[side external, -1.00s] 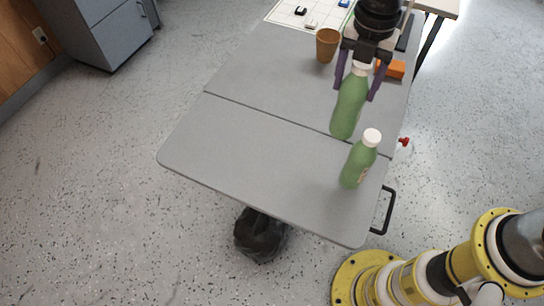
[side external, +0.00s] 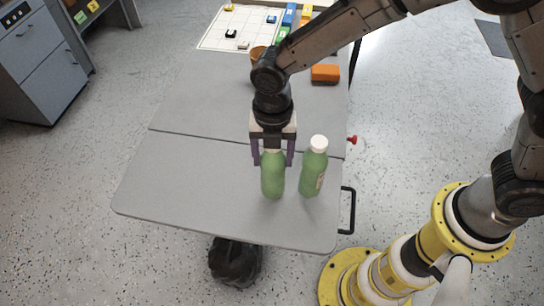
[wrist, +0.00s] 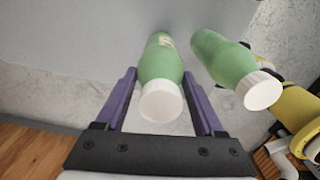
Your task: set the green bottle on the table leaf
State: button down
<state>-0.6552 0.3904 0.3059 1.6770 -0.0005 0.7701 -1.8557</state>
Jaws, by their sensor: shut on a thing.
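My gripper (side external: 272,160) points down with its purple fingers shut on a green bottle (side external: 272,180) with a white cap. The bottle is upright over the near grey table leaf (side external: 190,180); I cannot tell whether its base touches the leaf. A second green bottle (side external: 313,175) with a white cap stands on the leaf just to the right, apart from the held one. In the wrist view the held bottle (wrist: 160,65) is between the fingers (wrist: 160,105), and the second bottle (wrist: 225,62) is to its right.
A seam divides the leaf from the rear tabletop (side external: 205,100). An orange block (side external: 325,73) and a partly hidden brown cup (side external: 257,53) are at the back, near a white gridded board (side external: 220,40). A black handle (side external: 348,210) is at the right edge. The leaf's left side is clear.

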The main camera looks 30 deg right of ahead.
jog(key=shift+f, duration=0.5)
grip_release()
jog(key=shift+f, duration=0.1)
notch_tip(320, 180, up, 12)
jog(key=shift+r, duration=0.15)
jog(key=shift+d, duration=0.1)
